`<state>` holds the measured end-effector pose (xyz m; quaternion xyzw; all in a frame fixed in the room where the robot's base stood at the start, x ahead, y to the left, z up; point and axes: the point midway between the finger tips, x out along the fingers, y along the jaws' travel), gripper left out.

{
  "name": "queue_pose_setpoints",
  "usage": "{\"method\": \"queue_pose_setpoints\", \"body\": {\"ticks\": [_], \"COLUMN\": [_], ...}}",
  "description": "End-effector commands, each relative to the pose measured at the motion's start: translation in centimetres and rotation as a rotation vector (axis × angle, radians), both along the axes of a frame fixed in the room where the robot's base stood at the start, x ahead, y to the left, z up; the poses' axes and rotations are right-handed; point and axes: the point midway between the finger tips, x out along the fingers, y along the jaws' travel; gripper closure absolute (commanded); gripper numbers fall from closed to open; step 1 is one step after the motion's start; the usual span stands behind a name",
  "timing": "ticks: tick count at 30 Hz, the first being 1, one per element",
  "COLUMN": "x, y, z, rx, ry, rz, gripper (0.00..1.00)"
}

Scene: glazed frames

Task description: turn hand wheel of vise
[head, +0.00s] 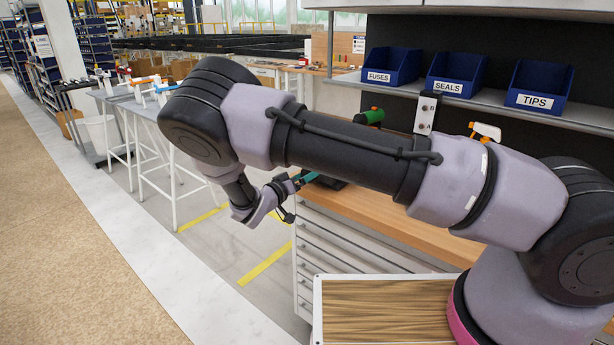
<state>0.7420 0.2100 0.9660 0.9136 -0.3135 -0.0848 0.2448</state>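A small teal item with dark parts (306,178), which looks like the vise, sits at the left end of the wooden workbench top. My arm hides much of it, and I cannot make out its hand wheel. My gripper (285,196) is at the far end of my arm, just left of the teal item and beside the bench edge. It is small and partly dark in this view. I cannot tell whether it touches the vise or how its fingers are set.
The workbench (385,215) has grey drawers below. A green-and-red item (369,116) and an orange-and-white item (486,131) show behind my arm. Blue bins marked FUSES (392,68), SEALS (457,74) and TIPS (540,88) stand on a shelf above.

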Motion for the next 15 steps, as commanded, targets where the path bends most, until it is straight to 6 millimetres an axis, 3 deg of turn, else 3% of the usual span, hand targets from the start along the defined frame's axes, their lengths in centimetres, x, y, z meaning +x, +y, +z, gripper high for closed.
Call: {"method": "queue_pose_setpoints", "body": {"ticks": [5, 15], "x": [-1.6, -6.9], "y": [1.3, 5.4], "z": [0.0, 0.0], "rx": [0.002, 0.001], "ry": [-0.001, 0.000], "rz": [0.003, 0.004], "gripper": [0.03, 0.03]}}
